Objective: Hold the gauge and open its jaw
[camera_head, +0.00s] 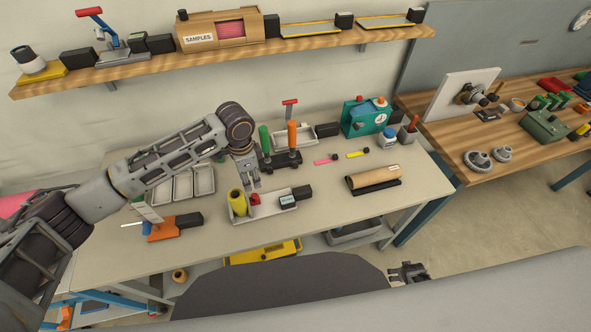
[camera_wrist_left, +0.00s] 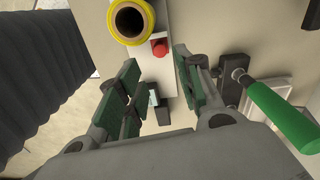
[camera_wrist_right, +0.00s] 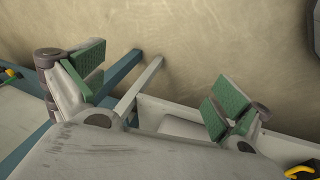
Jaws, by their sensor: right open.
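I cannot tell for certain which object is the gauge. My left gripper (camera_head: 250,183) points down over the tray's back edge, open and empty. In the left wrist view its fingers (camera_wrist_left: 157,95) are apart, with part of the display device between and below them. My right gripper (camera_head: 409,273) is open and empty, low beyond the table's front edge; it also shows in the right wrist view (camera_wrist_right: 155,85).
A yellow roll (camera_head: 237,202) and a red block (camera_head: 255,199) sit in the tray. Green-handled (camera_head: 264,138) and orange-handled (camera_head: 292,134) tools stand behind it. An orange-based device (camera_head: 172,227) is left, a brown roll (camera_head: 373,177) right. Bare table lies in front.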

